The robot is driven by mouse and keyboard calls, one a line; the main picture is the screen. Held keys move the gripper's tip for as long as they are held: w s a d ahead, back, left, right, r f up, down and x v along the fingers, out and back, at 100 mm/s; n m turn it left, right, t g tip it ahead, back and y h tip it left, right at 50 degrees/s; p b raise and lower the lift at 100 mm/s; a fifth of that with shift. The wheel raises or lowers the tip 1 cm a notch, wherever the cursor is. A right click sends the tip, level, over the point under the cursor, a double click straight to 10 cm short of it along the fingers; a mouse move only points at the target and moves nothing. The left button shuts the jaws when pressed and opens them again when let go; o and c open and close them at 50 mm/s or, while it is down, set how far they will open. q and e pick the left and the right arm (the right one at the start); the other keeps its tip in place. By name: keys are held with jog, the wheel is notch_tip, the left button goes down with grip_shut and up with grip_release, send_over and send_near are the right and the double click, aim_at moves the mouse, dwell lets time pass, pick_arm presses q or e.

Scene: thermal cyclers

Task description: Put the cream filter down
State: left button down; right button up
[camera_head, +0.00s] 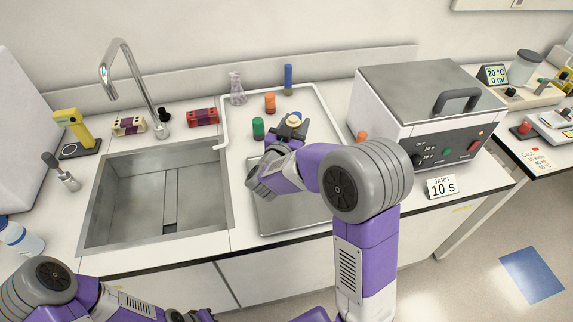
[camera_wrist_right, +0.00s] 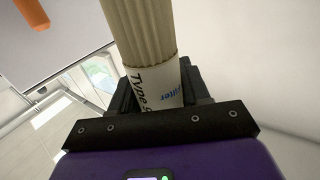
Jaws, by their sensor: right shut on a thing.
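My right gripper (camera_head: 290,126) is over the tray area right of the sink and is shut on the cream filter (camera_head: 293,119). In the right wrist view, the cream filter (camera_wrist_right: 140,32) is a ribbed cylinder with a white label reading "Type" and "Filter", between the dark jaws (camera_wrist_right: 158,95). Its far end runs out of the picture. Part of my left arm shows at the bottom left, but its gripper is not in view.
Near the gripper stand a green cylinder (camera_head: 258,128), an orange one (camera_head: 270,103), a blue one (camera_head: 288,79) and another orange one (camera_head: 361,136). The white-rimmed tray (camera_head: 222,127) lies between the sink (camera_head: 160,236) and the grey-topped machine (camera_head: 415,85). A tall faucet (camera_head: 133,75) stands behind the sink.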

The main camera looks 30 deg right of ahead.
jog(key=f, duration=0.2)
jog(key=f+b, duration=0.1)
jog(key=f, duration=0.2)
jog(key=shift+s+f, duration=0.2)
jog(key=shift+f, duration=0.1)
jog(key=shift+w+f+b, duration=0.1)
jog(key=shift+f+b, duration=0.6)
jog(key=shift+f, duration=1.2)
jog(key=shift+f, duration=0.1)
jog(key=o, duration=1.2)
